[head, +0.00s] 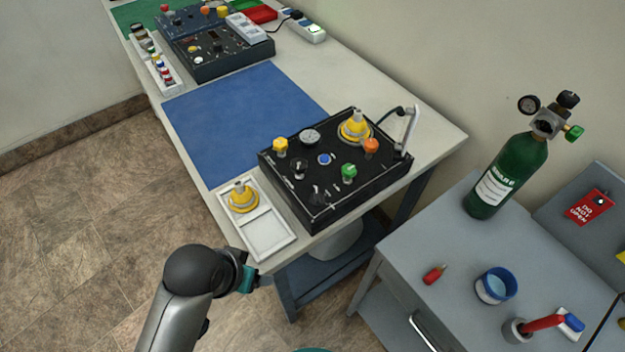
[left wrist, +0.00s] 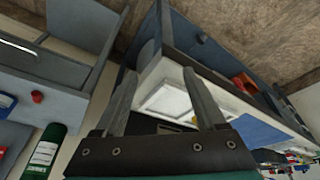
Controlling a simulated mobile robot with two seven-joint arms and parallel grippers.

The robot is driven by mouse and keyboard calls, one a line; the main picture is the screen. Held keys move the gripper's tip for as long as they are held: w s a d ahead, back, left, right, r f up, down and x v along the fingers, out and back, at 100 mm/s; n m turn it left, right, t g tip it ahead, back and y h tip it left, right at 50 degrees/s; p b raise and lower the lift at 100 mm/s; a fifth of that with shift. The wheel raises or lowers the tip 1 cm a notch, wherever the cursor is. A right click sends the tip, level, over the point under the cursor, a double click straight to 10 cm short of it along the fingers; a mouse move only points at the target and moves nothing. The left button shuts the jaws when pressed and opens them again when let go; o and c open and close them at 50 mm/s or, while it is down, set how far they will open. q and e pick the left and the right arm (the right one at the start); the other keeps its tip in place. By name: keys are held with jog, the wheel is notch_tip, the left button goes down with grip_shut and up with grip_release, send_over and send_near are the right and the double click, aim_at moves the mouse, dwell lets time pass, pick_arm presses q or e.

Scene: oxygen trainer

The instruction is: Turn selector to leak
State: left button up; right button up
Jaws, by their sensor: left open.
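The black trainer panel (head: 325,215) sits on the near end of the long table. Its top carries a black lever-like knob (head: 316,194) near the front edge and another black knob (head: 299,167) at the left. Their labels are too small to read, so I cannot tell which is the selector or where it points. Yellow (head: 280,146), green (head: 349,171) and orange (head: 371,146) knobs are also on it. My left gripper (head: 266,281) is open and empty, apart from the panel, beyond the table's front edge. Its open fingers also show in the left wrist view (left wrist: 163,95).
A white tray (head: 268,236) with a yellow mask-like part (head: 242,198) lies left of the panel, near my left gripper. A blue mat (head: 240,110) lies behind. A grey cabinet at right holds a green cylinder (head: 508,175), a blue-rimmed cup (head: 496,286) and small items.

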pick_arm(q)
jog(key=w+d+r+m+h, duration=0.25)
jog(key=w+d+r, duration=0.2)
jog(key=d, duration=0.25)
jog(key=m+g+y+p, duration=0.3)
jog(key=m+y, duration=0.1)
jog(key=m, duration=0.7)
send_near(317, 194)
notch_tip(317, 194, down, 8)
jog(key=shift+w+f+b, duration=0.15)
jog(key=shift+f+b, duration=0.1)
jog(key=shift+b, duration=0.7)
jog(key=shift+a, duration=0.1)
pick_arm(e)
jog(key=shift+w+a+r, duration=0.15)
jog(key=shift+a+r, duration=0.3)
jog(key=shift+r, duration=0.1)
pick_arm(q)
grip_shut()
